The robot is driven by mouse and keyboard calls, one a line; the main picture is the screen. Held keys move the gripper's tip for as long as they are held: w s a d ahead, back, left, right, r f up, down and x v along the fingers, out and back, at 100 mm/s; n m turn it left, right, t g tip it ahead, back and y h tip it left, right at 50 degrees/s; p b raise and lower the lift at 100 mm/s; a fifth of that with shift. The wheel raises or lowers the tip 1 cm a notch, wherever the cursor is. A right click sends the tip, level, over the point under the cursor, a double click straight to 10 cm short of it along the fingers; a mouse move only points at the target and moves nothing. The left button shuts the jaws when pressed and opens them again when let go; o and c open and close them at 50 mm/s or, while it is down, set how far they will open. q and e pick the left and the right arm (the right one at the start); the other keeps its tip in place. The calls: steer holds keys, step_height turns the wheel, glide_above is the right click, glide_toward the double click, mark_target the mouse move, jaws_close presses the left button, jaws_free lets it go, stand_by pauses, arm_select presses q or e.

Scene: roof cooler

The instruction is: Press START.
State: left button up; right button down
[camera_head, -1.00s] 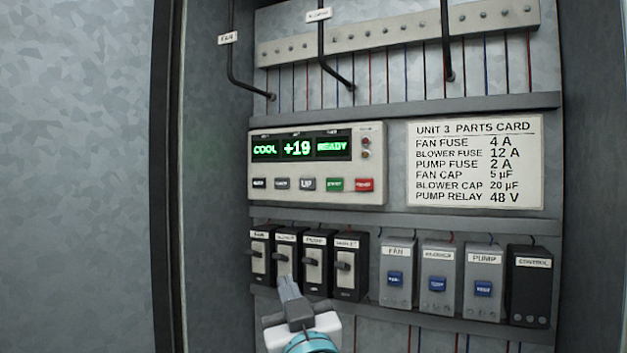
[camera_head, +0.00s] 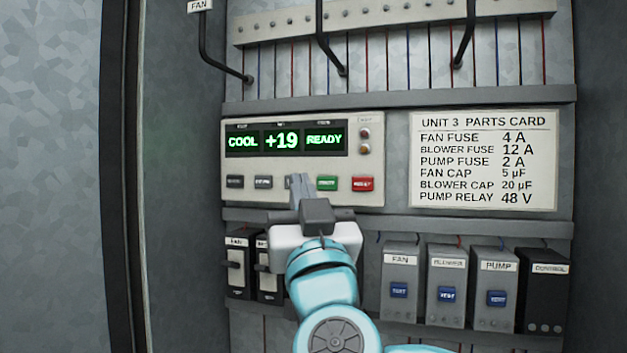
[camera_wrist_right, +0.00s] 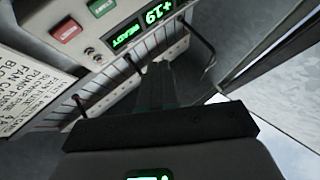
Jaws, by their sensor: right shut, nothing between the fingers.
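The control panel (camera_head: 232,196) is a cream box with a display reading COOL, +19, READY. Below the display is a row of buttons: dark ones on the left, a green button (camera_head: 327,183) and a red button (camera_head: 363,184) at the right. The green button is the likely START, but its label is too small to read surely. My right gripper (camera_head: 300,184) is shut and empty, its tips over the dark third button, just left of the green one. In the wrist view the green button (camera_wrist_right: 101,6) and red button (camera_wrist_right: 66,30) lie left of the fingers (camera_wrist_right: 160,80). My left gripper is not seen.
A parts card (camera_head: 484,160) is right of the panel. Below stand black breakers (camera_head: 238,265), partly hidden by my arm, and grey modules (camera_head: 400,280) with blue buttons. Black cables (camera_head: 325,40) hang above. The cabinet's left wall (camera_head: 185,200) is close by.

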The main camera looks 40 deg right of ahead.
mark_target(324, 189)
steer(key=w+d, duration=0.1)
steer(key=d, duration=0.1)
steer(key=w+d+b, duration=0.1)
steer(key=d, duration=0.2)
steer(key=w+d, duration=0.1)
steer(key=d, duration=0.1)
steer(key=shift+w+d+f+b, duration=0.1)
steer(key=shift+w+d+b, duration=0.15)
steer(key=shift+w+b, duration=0.1)
steer(key=shift+d, duration=0.25)
steer(key=shift+w+d, duration=0.15)
steer(key=shift+d, duration=0.15)
steer(key=shift+w+d+f, duration=0.1)
steer(key=shift+w, duration=0.15)
steer(key=shift+s+a, duration=0.2)
steer(key=shift+s, duration=0.05)
steer(key=shift+w+d, duration=0.15)
steer(key=shift+w, duration=0.05)
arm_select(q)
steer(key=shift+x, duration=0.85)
arm_select(e)
steer(key=shift+s, duration=0.2)
